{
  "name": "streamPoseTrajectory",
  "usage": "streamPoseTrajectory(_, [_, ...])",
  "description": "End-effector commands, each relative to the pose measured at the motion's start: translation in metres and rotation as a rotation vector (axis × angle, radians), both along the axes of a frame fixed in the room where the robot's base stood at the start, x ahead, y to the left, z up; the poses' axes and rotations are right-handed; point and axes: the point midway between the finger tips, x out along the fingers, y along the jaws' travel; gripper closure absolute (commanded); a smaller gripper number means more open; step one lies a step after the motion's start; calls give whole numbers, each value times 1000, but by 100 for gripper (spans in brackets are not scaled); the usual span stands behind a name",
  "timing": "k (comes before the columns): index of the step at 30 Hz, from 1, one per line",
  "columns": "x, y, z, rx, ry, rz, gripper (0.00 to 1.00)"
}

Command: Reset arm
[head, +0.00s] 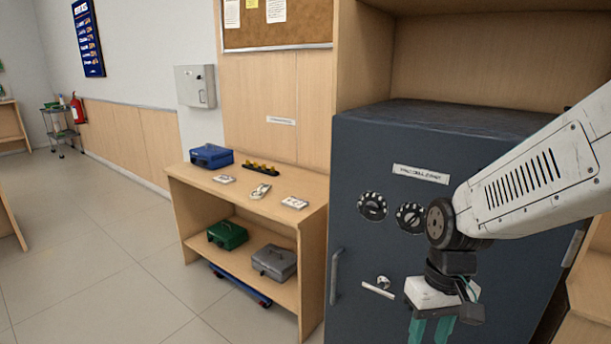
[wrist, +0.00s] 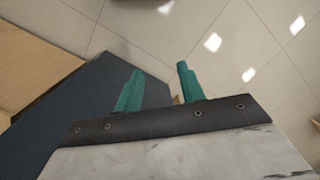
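My gripper (head: 431,331) hangs from my white arm at the lower right of the head view, pointing down in front of the dark blue safe (head: 455,158). Its green fingers run past the bottom edge of the head view. In the wrist view my gripper (wrist: 157,85) shows two green fingers spread apart, with nothing between them but floor and part of a dark surface. The gripper is open and empty. The safe has two black dials, a small knob, a lever and a vertical handle, and its door looks shut.
A wooden shelf unit (head: 180,185) left of the safe carries a blue cash box (head: 211,156), a row of yellow-topped items and small bundles. A green box (head: 227,235) and a grey box (head: 274,262) stand on its lower shelf. The tiled floor (head: 90,250) at left is clear.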

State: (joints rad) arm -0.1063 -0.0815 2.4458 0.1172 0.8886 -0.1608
Motion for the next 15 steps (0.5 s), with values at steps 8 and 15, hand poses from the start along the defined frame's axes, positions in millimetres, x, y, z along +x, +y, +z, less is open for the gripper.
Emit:
streamPoseTrajectory(8, [-84, -33, 76, -74, 8, -131, 61])
streamPoseTrajectory(15, [-121, -49, 112, -92, -133, -172, 61])
